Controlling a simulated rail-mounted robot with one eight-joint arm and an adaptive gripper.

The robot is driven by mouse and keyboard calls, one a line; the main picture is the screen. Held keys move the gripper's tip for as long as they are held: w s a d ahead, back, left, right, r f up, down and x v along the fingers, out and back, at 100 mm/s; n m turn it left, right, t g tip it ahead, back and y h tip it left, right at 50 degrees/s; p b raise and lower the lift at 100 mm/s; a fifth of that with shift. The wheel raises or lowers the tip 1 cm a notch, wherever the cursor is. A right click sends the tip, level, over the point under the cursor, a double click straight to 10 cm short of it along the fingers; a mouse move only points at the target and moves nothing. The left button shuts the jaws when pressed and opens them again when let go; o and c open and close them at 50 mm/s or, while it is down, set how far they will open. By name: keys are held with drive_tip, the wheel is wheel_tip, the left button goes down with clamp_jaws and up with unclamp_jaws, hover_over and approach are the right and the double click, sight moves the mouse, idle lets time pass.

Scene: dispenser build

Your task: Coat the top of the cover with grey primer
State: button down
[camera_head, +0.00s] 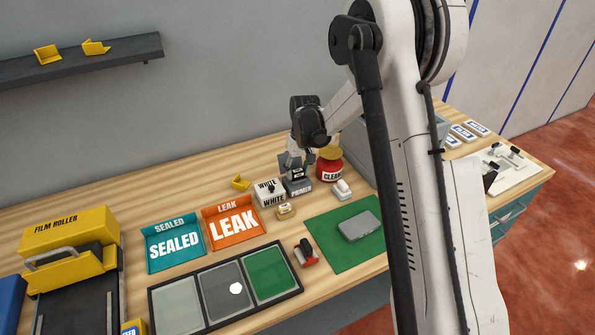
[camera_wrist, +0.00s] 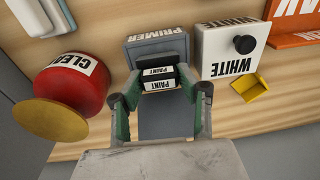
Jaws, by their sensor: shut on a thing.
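A grey cover (camera_head: 360,226) with rounded corners lies flat on a green mat (camera_head: 325,228) in the head view. My gripper (camera_head: 294,163) is left of and beyond it, over the grey box marked PRIMER (camera_head: 298,187). The wrist view shows my gripper (camera_wrist: 160,95) shut on a dark block with white PAINT labels (camera_wrist: 158,77). The block is at the front of the grey PRIMER box (camera_wrist: 155,44); I cannot tell whether it is inside or just above. The block's underside is hidden.
A white box marked WHITE (camera_head: 270,192) stands close left of the primer, a red CLEAN can (camera_head: 330,165) close right. A white tool (camera_head: 342,190), a red-and-black tool (camera_head: 306,254) and a dark three-panel tray (camera_head: 216,325) lie nearby. The film roller (camera_head: 70,230) stands left.

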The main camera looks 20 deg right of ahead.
sight(298, 170)
drive_tip(key=shift+r, duration=0.1)
drive_tip(key=shift+r+p, duration=1.15)
drive_tip(key=shift+r, duration=2.25)
